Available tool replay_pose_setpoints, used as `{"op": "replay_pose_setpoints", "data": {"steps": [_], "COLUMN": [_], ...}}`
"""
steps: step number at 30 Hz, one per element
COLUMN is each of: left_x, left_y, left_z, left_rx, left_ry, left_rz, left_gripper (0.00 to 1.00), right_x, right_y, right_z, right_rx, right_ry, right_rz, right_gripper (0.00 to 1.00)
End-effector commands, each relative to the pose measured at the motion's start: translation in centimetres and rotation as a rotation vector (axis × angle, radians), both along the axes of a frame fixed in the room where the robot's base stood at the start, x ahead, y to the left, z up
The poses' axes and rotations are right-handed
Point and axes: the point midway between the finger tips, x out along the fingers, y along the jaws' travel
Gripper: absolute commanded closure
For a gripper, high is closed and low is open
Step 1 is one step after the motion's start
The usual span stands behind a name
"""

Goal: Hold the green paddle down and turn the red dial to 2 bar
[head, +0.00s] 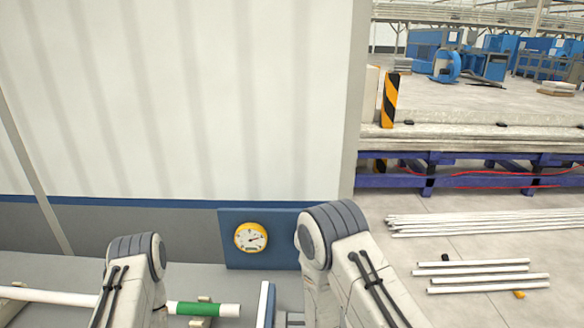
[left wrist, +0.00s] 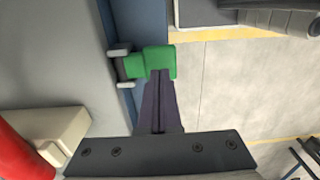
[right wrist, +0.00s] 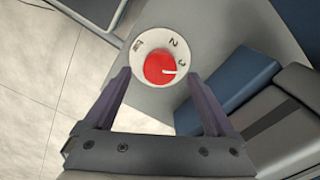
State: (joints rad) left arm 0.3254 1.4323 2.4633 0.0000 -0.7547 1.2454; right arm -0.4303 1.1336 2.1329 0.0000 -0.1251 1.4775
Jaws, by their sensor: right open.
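In the left wrist view the green paddle (left wrist: 152,62) sticks out from a dark bracket on a blue edge. My left gripper (left wrist: 160,75) has its fingers together, and their tips overlap the paddle's lower edge; I cannot tell whether they press it down. In the right wrist view the red dial (right wrist: 158,67) sits in a white numbered ring. Its white pointer line points right, towards the mark past the 2. My right gripper (right wrist: 160,80) is open, with one finger on each side of the dial, apart from it. Both grippers are hidden in the head view.
A yellow-rimmed gauge (head: 251,237) is on a blue panel (head: 236,262) between my arms. A white pipe with a green band (head: 192,309) lies at the lower left. Loose white pipes (head: 480,267) lie on the floor at right. A red object (left wrist: 22,152) shows in the left wrist view.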

Motion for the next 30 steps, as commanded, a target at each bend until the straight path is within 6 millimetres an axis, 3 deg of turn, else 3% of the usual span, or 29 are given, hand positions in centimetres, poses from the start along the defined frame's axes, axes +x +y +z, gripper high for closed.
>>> {"op": "replay_pose_setpoints", "data": {"steps": [26, 30], "left_x": [0.0, 0.0], "left_y": [0.0, 0.0], "left_z": [-4.5, -4.4], "left_rx": [0.0, 0.0], "left_ry": [0.0, 0.0], "left_rz": [0.0, 0.0], "left_gripper": [1.0, 1.0], "right_x": [0.0, 0.0], "right_y": [0.0, 0.0], "right_z": [0.0, 0.0], "right_rx": [0.0, 0.0], "right_ry": [0.0, 0.0], "right_rz": [0.0, 0.0], "right_gripper": [0.1, 0.1]}}
